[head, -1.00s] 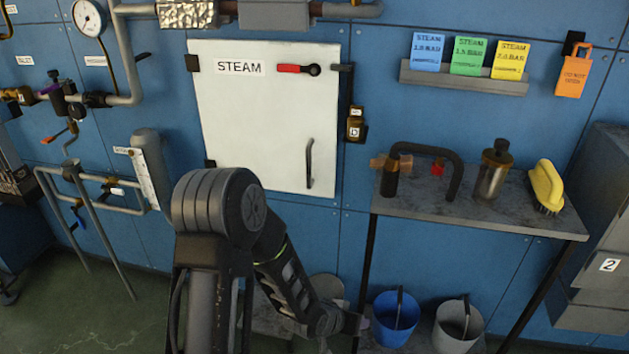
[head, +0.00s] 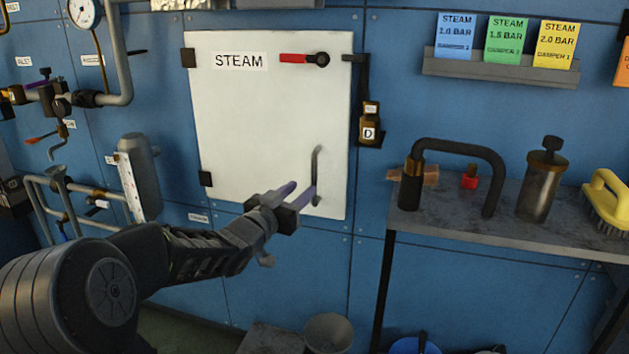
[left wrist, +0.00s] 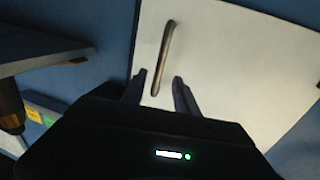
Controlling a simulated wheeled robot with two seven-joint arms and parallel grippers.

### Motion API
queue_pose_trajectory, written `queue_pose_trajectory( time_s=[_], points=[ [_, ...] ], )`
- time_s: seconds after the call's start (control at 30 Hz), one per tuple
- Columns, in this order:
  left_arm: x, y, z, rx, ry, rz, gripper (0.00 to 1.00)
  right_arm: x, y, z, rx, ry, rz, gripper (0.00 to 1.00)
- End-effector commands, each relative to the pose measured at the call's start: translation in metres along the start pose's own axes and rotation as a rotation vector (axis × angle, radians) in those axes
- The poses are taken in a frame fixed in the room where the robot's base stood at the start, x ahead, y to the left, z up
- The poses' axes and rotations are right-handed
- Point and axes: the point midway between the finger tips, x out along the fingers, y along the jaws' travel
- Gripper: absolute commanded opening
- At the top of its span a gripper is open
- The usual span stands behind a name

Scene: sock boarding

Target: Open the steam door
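The white steam door (head: 255,130) is closed flat against the blue wall, with a "STEAM" label, a red lever (head: 293,58) lying level near its top and hinges on its left edge. Its grey upright bar handle (head: 317,175) is at the lower right. My left gripper (head: 302,190) is open and empty at the handle's lower part. In the left wrist view, the handle (left wrist: 164,50) shows between the two spread fingertips (left wrist: 158,77). I cannot tell whether they touch it. My right gripper is not in view.
A grey shelf table (head: 400,222) right of the door bears a black hose-like handle, a metal canister (head: 541,185) and a yellow brush (head: 608,205). A latch block with a "D" tag (head: 370,130) sits right of the door. Pipes and a gauge (head: 84,12) are at left.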

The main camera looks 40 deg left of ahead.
Motion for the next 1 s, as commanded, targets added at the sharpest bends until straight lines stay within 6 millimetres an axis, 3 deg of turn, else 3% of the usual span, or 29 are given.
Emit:
queue_pose_trajectory(
  time_s=[0.5,0.87,1.0],
  points=[
    [0.068,0.001,0.002,0.000,-0.001,0.001,0.36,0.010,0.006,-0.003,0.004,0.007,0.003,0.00],
    [0.075,0.001,0.001,-0.001,0.000,0.000,0.36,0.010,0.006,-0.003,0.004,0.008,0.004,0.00],
    [0.074,0.000,0.001,-0.001,0.000,0.000,0.25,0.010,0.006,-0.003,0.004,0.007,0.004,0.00]
  ],
)
